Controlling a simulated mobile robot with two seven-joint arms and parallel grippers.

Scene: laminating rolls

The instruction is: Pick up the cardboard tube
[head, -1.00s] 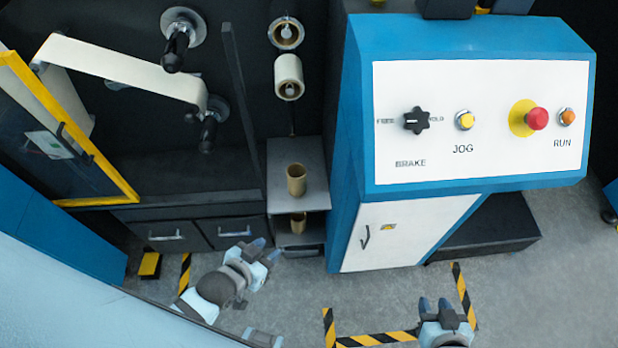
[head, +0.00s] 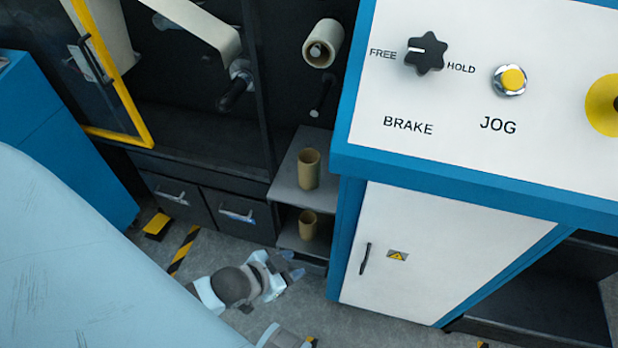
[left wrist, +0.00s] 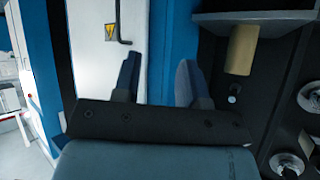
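A tan cardboard tube (head: 308,169) stands upright on the upper shelf of a small grey rack. A second, similar tube (head: 307,226) stands on the lower shelf. My left gripper (head: 290,265) is low in front of the rack, apart from both tubes. In the left wrist view its two fingers (left wrist: 157,80) are spread with nothing between them. My right gripper is out of view.
A blue and white control cabinet (head: 420,255) stands close on the rack's right. Dark drawers (head: 220,215) are on its left. A cream roll (head: 323,43) sits on a spindle above. A yellow-framed guard (head: 110,75) is at upper left. Grey floor lies in front.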

